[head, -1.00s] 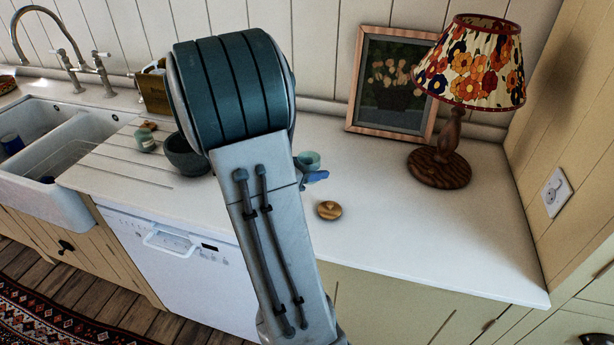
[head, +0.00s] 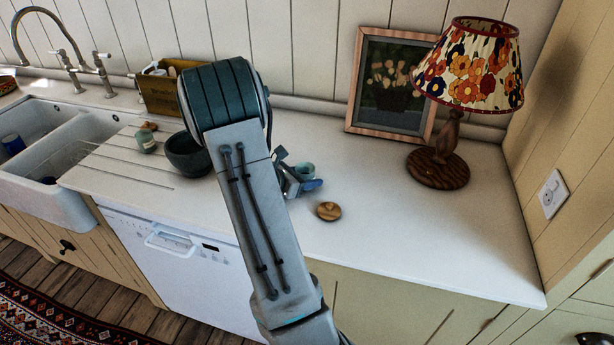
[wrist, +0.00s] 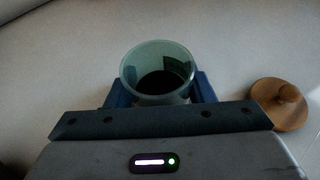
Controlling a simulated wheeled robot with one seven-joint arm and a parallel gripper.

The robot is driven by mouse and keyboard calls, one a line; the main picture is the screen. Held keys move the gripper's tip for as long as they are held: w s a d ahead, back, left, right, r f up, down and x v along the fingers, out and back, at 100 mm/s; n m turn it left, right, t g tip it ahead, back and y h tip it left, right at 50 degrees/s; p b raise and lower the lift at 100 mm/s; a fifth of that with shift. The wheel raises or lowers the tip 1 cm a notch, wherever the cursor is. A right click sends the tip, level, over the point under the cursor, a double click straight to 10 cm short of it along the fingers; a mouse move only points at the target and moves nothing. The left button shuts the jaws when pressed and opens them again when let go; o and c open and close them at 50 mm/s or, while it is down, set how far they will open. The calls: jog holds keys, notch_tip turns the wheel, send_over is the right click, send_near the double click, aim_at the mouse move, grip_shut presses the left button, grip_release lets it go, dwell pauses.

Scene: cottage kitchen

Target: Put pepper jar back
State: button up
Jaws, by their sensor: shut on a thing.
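A greenish open-topped jar with dark contents (wrist: 158,68), which looks like the pepper jar, is between my gripper's blue fingers (wrist: 161,90) in the wrist view. My gripper is shut on it. In the head view the jar (head: 306,168) shows just right of my arm, with my gripper (head: 304,183) around it, over the white counter. I cannot tell whether its base touches the counter. A round wooden lid with a knob (head: 328,211) lies on the counter to the right of the jar; it also shows in the wrist view (wrist: 280,105).
A dark bowl (head: 186,158) and a small greenish jar (head: 146,142) stand on the counter (head: 400,235) left of my arm, near a wooden box (head: 160,94). A picture frame (head: 388,85) and flowered lamp (head: 449,150) stand at the back right. The right front counter is clear.

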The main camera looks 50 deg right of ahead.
jog(key=shift+f, duration=0.2)
jog(key=o, duration=1)
jog(key=shift+o, duration=0.2)
jog(key=shift+r, duration=0.1)
